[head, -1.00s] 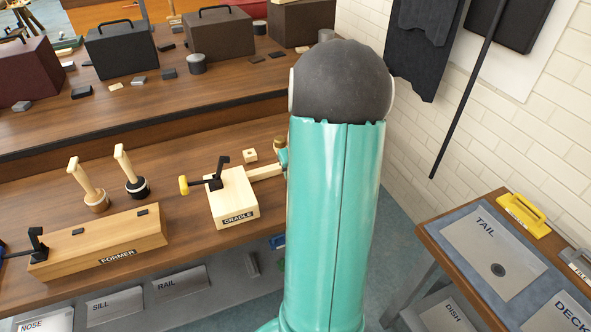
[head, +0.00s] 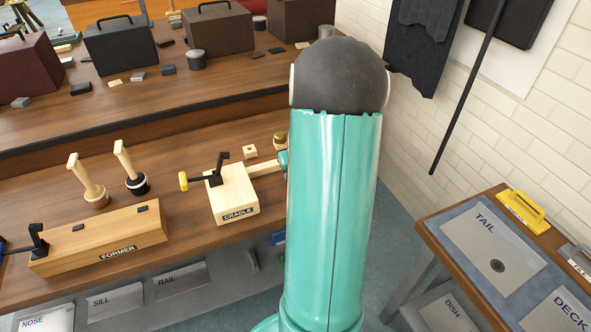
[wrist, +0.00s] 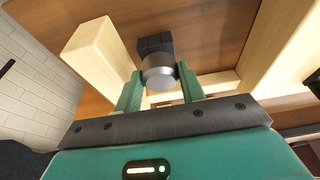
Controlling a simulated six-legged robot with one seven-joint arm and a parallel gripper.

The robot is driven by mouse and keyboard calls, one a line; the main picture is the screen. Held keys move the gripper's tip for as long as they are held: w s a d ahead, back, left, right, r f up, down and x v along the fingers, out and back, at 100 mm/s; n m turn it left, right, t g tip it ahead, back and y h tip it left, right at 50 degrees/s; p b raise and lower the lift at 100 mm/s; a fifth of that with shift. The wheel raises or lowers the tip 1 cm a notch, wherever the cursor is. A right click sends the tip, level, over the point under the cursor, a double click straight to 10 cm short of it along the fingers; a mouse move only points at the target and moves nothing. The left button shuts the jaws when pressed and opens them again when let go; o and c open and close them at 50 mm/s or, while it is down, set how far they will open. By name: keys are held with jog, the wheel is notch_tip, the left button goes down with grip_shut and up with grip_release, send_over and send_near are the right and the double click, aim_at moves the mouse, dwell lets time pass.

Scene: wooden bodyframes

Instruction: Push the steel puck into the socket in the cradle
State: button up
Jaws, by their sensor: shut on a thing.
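The pale wooden cradle (head: 233,195) sits on the bench left of my arm, with a black clamp (head: 216,172) on top and a wooden bar reaching right. A yellow grip (head: 183,181) shows just left of it. In the wrist view, my gripper (wrist: 160,88) has its green fingers closed on the sides of a grey round steel puck (wrist: 159,73). A dark block (wrist: 154,45) lies directly beyond the puck; I cannot tell if they touch. Pale wood (wrist: 285,45) stands on both sides. The socket is not distinguishable. My arm hides most of the gripper in the head view.
The wooden former (head: 100,240) and two wooden-handled tools (head: 130,170) stand left of the cradle. A small holed wooden block (head: 250,151) lies behind it. A side table (head: 440,235) with labelled panels is at right, beside a white brick wall (head: 540,110).

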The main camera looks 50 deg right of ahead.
jog(key=shift+f, duration=0.45)
jog(key=o, duration=1.2)
notch_tip(320, 180, up, 8)
jog(key=shift+r, duration=0.6)
